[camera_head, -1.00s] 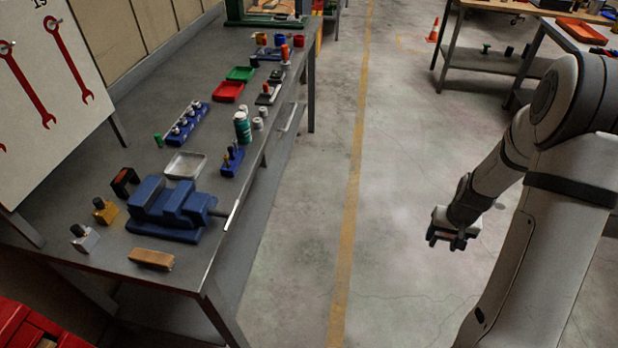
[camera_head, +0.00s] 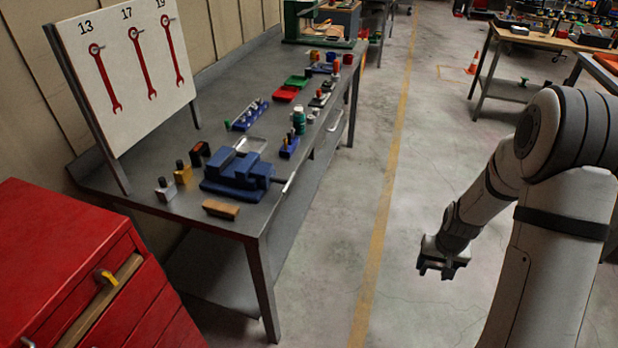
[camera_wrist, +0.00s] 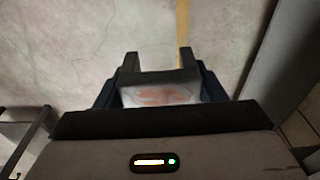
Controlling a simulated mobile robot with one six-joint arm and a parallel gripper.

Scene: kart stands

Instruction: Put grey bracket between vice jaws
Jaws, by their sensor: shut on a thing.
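The blue vice (camera_head: 238,174) sits on the near end of the grey workbench, at left in the head view. I cannot make out how wide its jaws are apart. My gripper (camera_head: 442,268) hangs over the floor to the right, well away from the bench. In the wrist view my gripper (camera_wrist: 159,88) is shut on a dark grey bracket (camera_wrist: 159,76). The bracket spans the fingers, and two prongs stick out beyond them. Its lower part is hidden by the gripper.
A wooden block (camera_head: 221,209) lies in front of the vice. Small bottle-like items, including a yellow one (camera_head: 183,173), stand left of it. A red drawer cabinet (camera_head: 60,255) stands near left, one drawer ajar. The floor (camera_head: 330,220) between bench and arm is clear.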

